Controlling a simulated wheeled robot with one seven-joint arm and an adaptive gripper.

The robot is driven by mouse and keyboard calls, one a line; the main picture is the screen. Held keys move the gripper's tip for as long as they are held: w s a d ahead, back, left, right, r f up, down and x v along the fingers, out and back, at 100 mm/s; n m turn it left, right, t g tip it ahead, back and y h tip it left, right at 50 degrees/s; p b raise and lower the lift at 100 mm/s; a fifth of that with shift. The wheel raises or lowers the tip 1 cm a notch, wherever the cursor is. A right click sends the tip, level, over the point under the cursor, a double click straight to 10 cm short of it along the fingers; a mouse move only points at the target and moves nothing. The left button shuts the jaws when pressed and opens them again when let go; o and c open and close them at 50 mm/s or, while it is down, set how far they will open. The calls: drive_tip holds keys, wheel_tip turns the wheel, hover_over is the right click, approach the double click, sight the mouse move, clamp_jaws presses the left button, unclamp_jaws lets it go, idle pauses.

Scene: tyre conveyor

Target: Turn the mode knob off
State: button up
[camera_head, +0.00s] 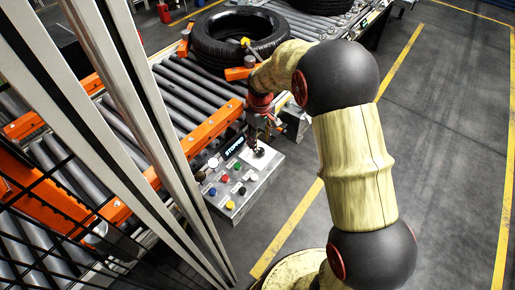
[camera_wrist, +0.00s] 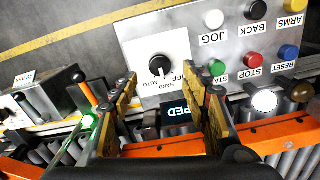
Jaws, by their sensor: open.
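The black mode knob (camera_wrist: 159,65) sits on the grey control panel (camera_wrist: 140,38), by the labels HAND, AUTO and OFF. Its pale pointer mark faces down in the wrist view, towards the HAND and AUTO lettering; which label it meets is unclear. My gripper (camera_wrist: 162,82) is open and empty. Its fingers stand on either side of the knob's lower edge in that view, with no visible contact. In the head view my gripper (camera_head: 262,135) hangs over the upper end of the panel (camera_head: 238,205), near the knob (camera_head: 259,152).
The display (camera_head: 234,146) reads STOPPED. Several buttons, including green STA (camera_wrist: 217,67), red STOP (camera_wrist: 252,60) and white JOG (camera_wrist: 213,19), lie beside the knob. An orange rail (camera_head: 213,128) and rollers border the panel. A tyre (camera_head: 238,38) lies on the conveyor.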

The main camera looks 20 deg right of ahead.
sight(260, 150)
wheel_tip(260, 150, down, 6)
drive_tip(key=shift+r+b, duration=0.15)
drive_tip(key=shift+b, duration=0.15)
drive_tip(key=shift+c, duration=1.3)
drive_tip(key=c, duration=0.9)
